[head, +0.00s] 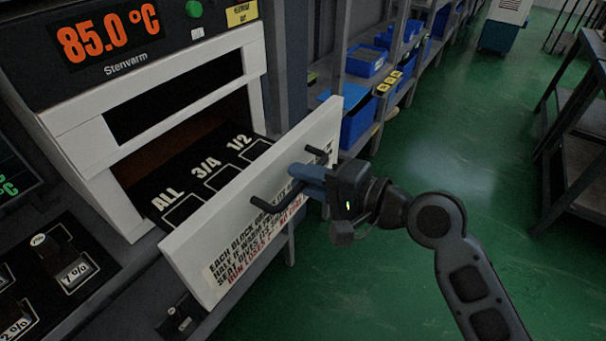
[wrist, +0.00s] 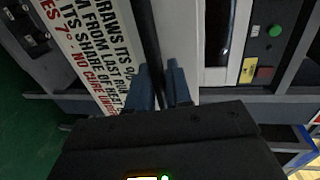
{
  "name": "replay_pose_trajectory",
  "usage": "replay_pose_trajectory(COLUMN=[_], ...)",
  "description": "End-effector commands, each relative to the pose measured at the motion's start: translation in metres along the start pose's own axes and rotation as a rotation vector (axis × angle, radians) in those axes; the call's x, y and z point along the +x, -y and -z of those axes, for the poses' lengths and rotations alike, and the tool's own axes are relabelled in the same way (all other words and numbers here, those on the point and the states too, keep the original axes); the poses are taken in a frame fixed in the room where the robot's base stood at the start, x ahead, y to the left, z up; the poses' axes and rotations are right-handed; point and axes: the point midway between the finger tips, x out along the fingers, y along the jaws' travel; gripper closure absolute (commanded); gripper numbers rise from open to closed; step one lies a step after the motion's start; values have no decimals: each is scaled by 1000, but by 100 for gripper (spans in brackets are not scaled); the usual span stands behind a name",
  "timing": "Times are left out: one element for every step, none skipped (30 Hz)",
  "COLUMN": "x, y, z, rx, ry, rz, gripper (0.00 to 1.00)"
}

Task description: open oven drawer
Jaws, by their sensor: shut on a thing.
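The oven (head: 75,95) stands at the left with a red 85.0 °C display. Its white-fronted drawer (head: 190,262) is pulled partway out. Its black tray shows slots marked ALL, 3/4 and 1/2, with no block seen in the visible part. A dark bar handle (head: 267,203) runs along the drawer front. My gripper (head: 303,180) is at the handle's middle, its blue fingers shut around the bar. In the wrist view the fingers (wrist: 164,88) sit on either side of the dark handle (wrist: 150,45). The fingers hide part of the bar.
Blocks marked in percent (head: 68,265) sit on a dark surface at the lower left. A shelf with blue bins (head: 366,60) stands behind the drawer. A dark rack (head: 575,140) is at the right. Green floor (head: 440,130) between is clear.

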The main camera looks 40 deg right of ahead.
Motion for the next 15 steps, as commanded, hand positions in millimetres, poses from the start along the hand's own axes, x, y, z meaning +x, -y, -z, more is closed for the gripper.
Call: replay_pose_trajectory(x=[0, 0, 0, 0, 0, 0, 0, 0, 0, 0, 0, 0, 0, 0, 0], y=[-2, -2, -2, -2, -2, -2, -1, -1, -1, -1, -1, -1, -1, -1, 0], z=[0, 0, 0, 0, 0, 0, 0, 0, 0, 0, 0, 0, 0, 0, 0], rx=[0, 0, 0, 0, 0, 1, 1, 1, 0, 1, 1, 0, 0, 0, 0], ry=[0, 0, 0, 0, 0, 0, 0, 0, 0, 0, 0, 0, 0, 0, 0], rz=[-3, -3, -3, -3, -3, -3, -3, -3, -2, -2, -2, -2, -1, -1, -1], gripper=[100, 100, 100, 100, 79, 75, 72, 69, 65, 65, 65, 65, 65, 65, 65])
